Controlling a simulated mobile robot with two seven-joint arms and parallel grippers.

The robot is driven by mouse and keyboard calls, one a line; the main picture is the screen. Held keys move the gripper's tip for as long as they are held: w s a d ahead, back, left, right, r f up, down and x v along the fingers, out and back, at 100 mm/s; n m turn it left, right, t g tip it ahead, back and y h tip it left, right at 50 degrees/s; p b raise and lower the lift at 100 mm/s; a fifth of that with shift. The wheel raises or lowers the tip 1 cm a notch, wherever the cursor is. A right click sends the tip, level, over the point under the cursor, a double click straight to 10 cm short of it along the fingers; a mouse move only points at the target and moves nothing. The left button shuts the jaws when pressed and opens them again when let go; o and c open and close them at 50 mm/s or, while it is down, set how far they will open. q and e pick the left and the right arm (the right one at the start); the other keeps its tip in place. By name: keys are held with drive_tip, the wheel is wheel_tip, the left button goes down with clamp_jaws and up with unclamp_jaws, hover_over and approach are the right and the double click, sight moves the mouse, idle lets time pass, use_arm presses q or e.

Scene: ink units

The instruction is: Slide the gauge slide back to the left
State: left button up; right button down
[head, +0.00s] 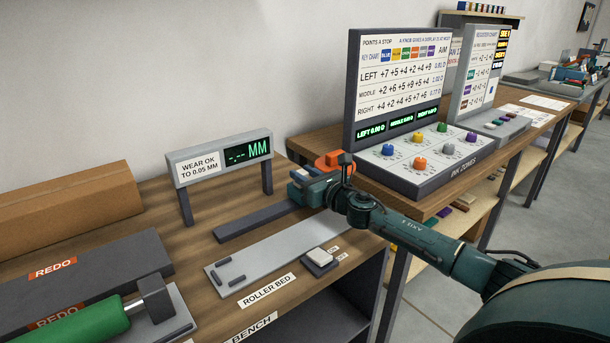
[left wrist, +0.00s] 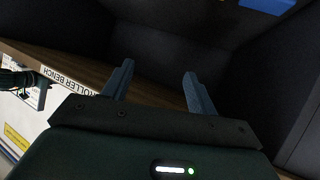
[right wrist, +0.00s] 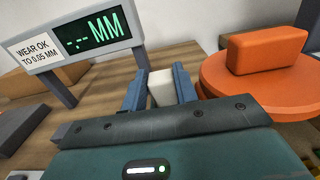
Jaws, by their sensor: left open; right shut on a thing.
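My right gripper (right wrist: 158,90) is shut on a pale block, the gauge slide's grip (right wrist: 161,88), which stands between its fingers in the right wrist view. In the head view the right gripper (head: 303,186) is at the right end of the dark rail (head: 255,221) on the bench; it hides most of the slide there. The gauge display (head: 247,153) stands behind the rail to the left and reads "-.-- MM". My left gripper (left wrist: 156,86) is open and empty in the left wrist view, near the bench edge; it is not in the head view.
An orange round piece with a block on top (right wrist: 264,84) is close right of the right gripper. The roller bed plate (head: 275,258) and a small switch (head: 319,260) lie in front of the rail. A green roller (head: 75,329) is at front left. The ink zones console (head: 420,160) stands right.

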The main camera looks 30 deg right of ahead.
drive_tip(key=shift+a+p, duration=0.3)
drive_tip(key=shift+a, duration=0.15)
drive_tip(key=a+p, duration=0.2)
drive_tip(key=a, duration=0.4)
drive_tip(key=s+a+p, duration=0.1)
drive_tip(key=a+p, duration=0.1)
drive_tip(key=a, duration=0.4)
drive_tip(key=a+p, duration=0.2)
drive_tip(key=a, duration=0.4)
drive_tip(key=shift+s+a+p, duration=0.25)
drive_tip(key=shift+p, duration=0.15)
drive_tip(key=shift+a, duration=0.45)
use_arm(q)
drive_tip(key=r, duration=0.1)
drive_tip(key=a+r, duration=0.1)
drive_tip(key=r+m, duration=0.1)
drive_tip(key=shift+s+a+r+g+y, duration=0.2)
drive_tip(key=shift+s+g+y, duration=0.1)
drive_tip(key=shift+y, duration=0.1)
use_arm(e)
drive_tip(key=shift+s, duration=0.1)
drive_tip(key=shift+a, duration=0.1)
use_arm(q)
drive_tip(key=shift+r, duration=0.1)
use_arm(e)
drive_tip(key=c, duration=1.4)
unclamp_jaws()
